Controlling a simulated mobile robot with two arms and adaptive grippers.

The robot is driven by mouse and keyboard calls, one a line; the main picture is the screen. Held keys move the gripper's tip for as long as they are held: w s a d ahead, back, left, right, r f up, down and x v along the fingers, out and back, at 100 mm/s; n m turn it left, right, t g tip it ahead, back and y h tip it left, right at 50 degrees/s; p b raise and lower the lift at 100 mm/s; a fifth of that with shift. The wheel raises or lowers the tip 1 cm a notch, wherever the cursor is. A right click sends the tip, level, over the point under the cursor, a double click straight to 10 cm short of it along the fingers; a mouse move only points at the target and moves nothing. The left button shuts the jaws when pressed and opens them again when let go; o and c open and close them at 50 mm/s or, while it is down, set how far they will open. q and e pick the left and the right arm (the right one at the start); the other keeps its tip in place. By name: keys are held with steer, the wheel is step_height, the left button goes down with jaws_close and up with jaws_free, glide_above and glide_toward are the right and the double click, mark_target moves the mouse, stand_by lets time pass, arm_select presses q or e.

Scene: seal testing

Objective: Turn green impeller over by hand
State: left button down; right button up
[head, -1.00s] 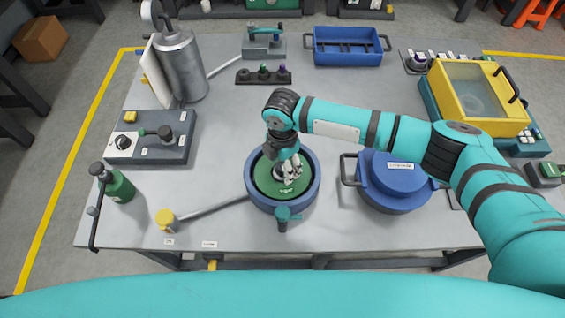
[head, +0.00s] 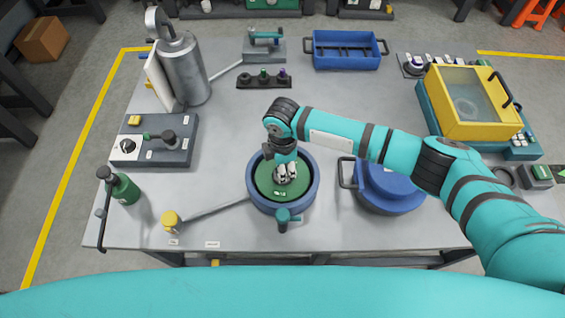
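The green impeller (head: 266,186) is a round green disc with a small pale label on its front part. It lies inside the round blue housing (head: 252,194) at the middle of the table's near side. My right gripper (head: 285,174) points down over the impeller's centre. Its pale fingertips are close together at the hub and appear shut on it; they hide the hub and the exact contact. My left gripper is not in view.
A blue lidded pot (head: 390,190) stands just right of the housing. A grey lever bar (head: 215,207) lies to its left. A control box (head: 155,140), green bottle (head: 126,190) and metal canister (head: 185,70) are farther left. The table behind the housing is mostly clear.

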steer(key=m+p, duration=0.4)
steer(key=m, duration=0.2)
steer(key=shift+r+p, duration=0.15)
steer(key=shift+p, duration=0.15)
steer(key=m+p, duration=0.2)
steer(key=m, duration=0.2)
steer(key=shift+s, duration=0.1)
steer(key=shift+m+p, duration=0.5)
steer(key=shift+m, duration=0.4)
steer(key=shift+f, duration=0.2)
steer(key=o, duration=1.2)
